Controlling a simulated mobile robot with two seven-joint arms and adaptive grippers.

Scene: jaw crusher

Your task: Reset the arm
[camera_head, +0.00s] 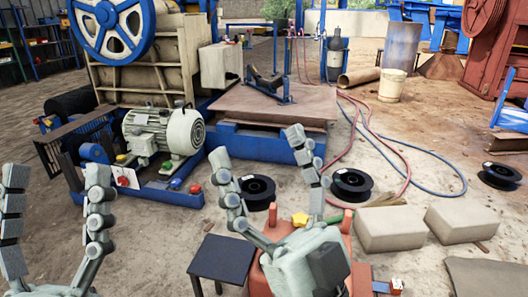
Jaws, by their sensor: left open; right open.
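My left gripper (57,178) is at the lower left of the head view. Its two grey segmented fingers stand upright and well apart, with nothing between them. My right gripper (258,150) is at the lower middle. Its fingers are spread wide and hold nothing. Behind it in the picture are a black cable reel (257,190) and the blue base of a platform. The jaw crusher (150,65), cream with a blue flywheel (112,28), stands at the back left. Its grey electric motor (163,132) sits on a blue frame in front.
An orange-red object (283,232) and a small dark table (223,257) are close under my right gripper. More black reels (351,184) and pale blocks (388,229) lie on the right. Red and blue hoses (420,156) cross the floor. Open dirt floor shows between them.

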